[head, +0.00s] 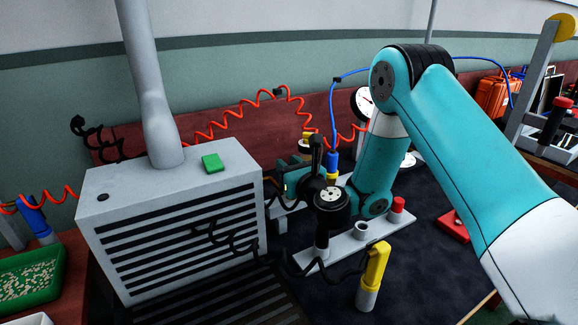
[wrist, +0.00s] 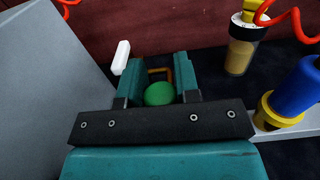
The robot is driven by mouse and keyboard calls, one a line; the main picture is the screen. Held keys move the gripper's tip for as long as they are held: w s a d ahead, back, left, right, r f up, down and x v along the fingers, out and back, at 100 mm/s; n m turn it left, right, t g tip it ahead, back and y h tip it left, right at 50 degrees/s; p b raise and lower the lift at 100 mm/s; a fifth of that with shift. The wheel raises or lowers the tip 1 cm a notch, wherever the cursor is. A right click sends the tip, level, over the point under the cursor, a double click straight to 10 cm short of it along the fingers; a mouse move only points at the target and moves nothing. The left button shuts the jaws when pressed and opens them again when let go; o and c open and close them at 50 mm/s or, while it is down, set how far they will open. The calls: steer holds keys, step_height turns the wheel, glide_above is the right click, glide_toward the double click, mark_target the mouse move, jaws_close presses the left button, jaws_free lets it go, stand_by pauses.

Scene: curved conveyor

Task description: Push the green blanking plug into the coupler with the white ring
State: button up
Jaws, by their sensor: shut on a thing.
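My gripper (wrist: 160,80) is shut on the green blanking plug (wrist: 160,94), whose round green end shows between the teal fingers in the wrist view. In the head view my gripper (head: 290,182) is beside the grey vented box, and the plug cannot be made out there. A blue coupler (wrist: 297,88) with a yellow ring stands to the right in the wrist view; it also shows in the head view (head: 332,163). A coupler with a white ring cannot be made out clearly in either view. The plug is held apart from any coupler.
The grey vented box (head: 180,225) stands left, with a green block (head: 213,163) on top. A grey strip (head: 340,243) carries a red cap (head: 398,205). A yellow-handled part (head: 376,263) stands in front. An amber bowl (wrist: 240,55) and red coiled hose (head: 240,122) lie behind.

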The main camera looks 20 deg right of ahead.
steer(key=shift+f+b, duration=0.3)
steer(key=shift+f, duration=0.1)
steer(key=o, duration=1)
step_height(320, 180, up, 20)
steer(key=p, duration=1.9)
steer(key=shift+p, duration=0.35)
